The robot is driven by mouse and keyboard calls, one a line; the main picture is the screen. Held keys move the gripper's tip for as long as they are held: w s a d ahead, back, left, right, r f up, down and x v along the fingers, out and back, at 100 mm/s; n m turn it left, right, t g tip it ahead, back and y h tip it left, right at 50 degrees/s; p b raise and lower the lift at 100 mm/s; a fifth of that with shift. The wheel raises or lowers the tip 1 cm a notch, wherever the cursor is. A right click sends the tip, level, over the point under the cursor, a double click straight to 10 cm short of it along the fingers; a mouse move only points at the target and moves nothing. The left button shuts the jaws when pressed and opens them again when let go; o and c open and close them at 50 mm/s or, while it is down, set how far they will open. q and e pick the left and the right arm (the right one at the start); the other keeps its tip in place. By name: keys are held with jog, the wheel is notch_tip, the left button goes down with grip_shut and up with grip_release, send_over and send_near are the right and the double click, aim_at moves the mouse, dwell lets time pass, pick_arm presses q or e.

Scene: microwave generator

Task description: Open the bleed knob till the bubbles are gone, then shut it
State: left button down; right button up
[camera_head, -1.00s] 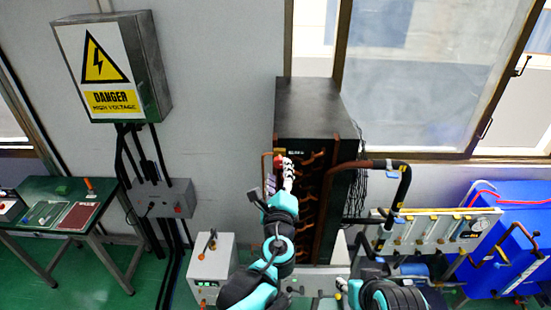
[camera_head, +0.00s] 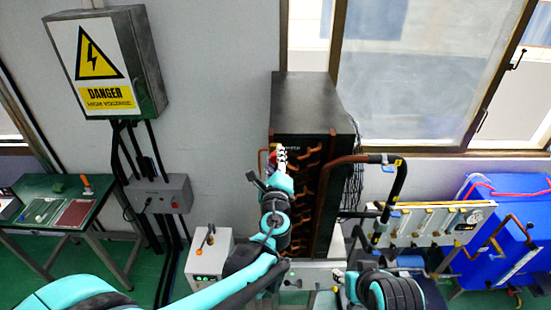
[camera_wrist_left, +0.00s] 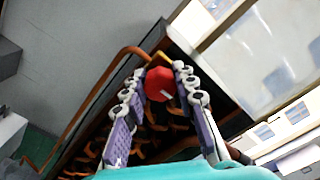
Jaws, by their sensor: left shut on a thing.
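The red bleed knob (camera_wrist_left: 159,84) is on copper pipework at the upper part of the black cabinet (camera_head: 313,103). In the wrist view my left gripper (camera_wrist_left: 160,80) has one finger on each side of the knob and is shut on it. A small pale mark shows on the knob's face. In the head view the left gripper (camera_head: 278,155) covers most of the knob. My right gripper (camera_head: 340,277) is low in the head view beside its dark arm, and its fingers are too small to read. I see no bubbles in these views.
Copper pipes (camera_head: 312,165) run down the cabinet front. A flowmeter panel (camera_head: 432,222) and blue tank (camera_head: 510,225) stand at right. A white box (camera_head: 208,258) stands below left.

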pick_arm(q)
jog(key=shift+n, duration=0.3)
jog(key=n+b, duration=0.2)
jog(key=n, duration=0.2)
jog(key=shift+f+n, duration=0.1)
jog(key=shift+n, duration=0.2)
jog(key=n+b, duration=0.2)
jog(key=n, duration=0.4)
jog(key=n+b, duration=0.1)
jog(key=n, duration=0.5)
jog(key=shift+n+b, duration=0.3)
jog(key=shift+b, duration=0.05)
jog(key=n+b, duration=0.1)
jog(key=n, duration=0.4)
jog(key=shift+n, duration=0.4)
jog(key=c, duration=1.2)
grip_release()
